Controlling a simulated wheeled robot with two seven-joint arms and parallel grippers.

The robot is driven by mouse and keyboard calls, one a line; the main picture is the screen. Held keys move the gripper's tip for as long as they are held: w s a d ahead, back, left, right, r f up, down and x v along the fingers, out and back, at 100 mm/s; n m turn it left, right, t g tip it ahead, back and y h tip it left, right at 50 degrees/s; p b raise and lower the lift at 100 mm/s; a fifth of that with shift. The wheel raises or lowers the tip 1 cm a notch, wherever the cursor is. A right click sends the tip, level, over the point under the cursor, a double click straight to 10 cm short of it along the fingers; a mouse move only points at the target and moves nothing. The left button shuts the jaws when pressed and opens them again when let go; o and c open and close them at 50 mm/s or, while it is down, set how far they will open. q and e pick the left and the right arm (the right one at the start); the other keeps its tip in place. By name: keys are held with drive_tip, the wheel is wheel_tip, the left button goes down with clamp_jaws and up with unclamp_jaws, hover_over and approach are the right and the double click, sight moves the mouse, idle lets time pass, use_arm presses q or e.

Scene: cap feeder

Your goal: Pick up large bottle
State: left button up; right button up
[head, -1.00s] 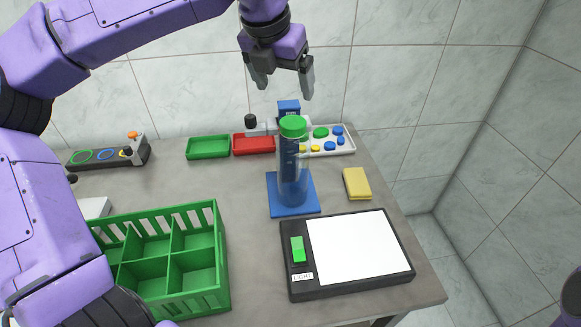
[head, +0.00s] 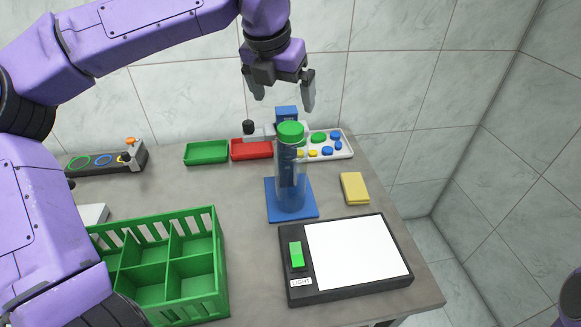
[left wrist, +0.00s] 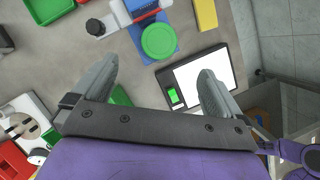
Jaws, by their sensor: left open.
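The large bottle (head: 291,180) is a clear blue cylinder with a green cap (head: 291,130). It stands upright on a blue square mat (head: 308,213) on the table. My left gripper (head: 283,100) is open and empty, above the bottle in the head view, with its fingers pointing down. In the left wrist view the green cap (left wrist: 159,40) shows from above, beyond the two spread fingers (left wrist: 156,83). The bottle's body is mostly hidden under its cap there. My right gripper is not seen.
A black light panel (head: 295,285) lies in front of the mat, and a green divided crate (head: 222,270) stands to the left. A yellow sponge-like block (head: 354,188) lies to the right. Red (head: 250,150) and green (head: 206,153) trays and a cap tray (head: 345,152) are behind.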

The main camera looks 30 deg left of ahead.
sight(291, 126)
use_arm(q)
drive_tip(key=w+f+n+g+p, duration=0.1)
drive_tip(key=w, duration=0.1)
drive_tip(key=w+f+n+g+p, duration=0.1)
drive_tip(key=w+f+g, duration=0.1)
drive_tip(key=shift+w+d+f+n+p, duration=0.1)
drive_tip(key=shift+d+f+n+p, duration=0.05)
drive_tip(key=shift+n+p, duration=0.25)
drive_tip(key=n, duration=0.1)
drive_tip(key=w+n+g, duration=0.1)
drive_tip(key=n, duration=0.1)
drive_tip(key=w+a+n+g+h, duration=0.1)
drive_tip(key=n, duration=0.1)
drive_tip(key=s+f, duration=0.1)
drive_tip(key=s+f+n, duration=0.1)
drive_tip(key=shift+f, duration=0.4)
wheel_tip(291, 126, down, 7)
drive_tip(key=shift+s+d+r+p, duration=0.1)
drive_tip(key=shift+p, duration=0.55)
drive_tip(key=shift+d, duration=0.1)
drive_tip(key=c, duration=1.8)
drive_tip(key=shift+w, duration=0.2)
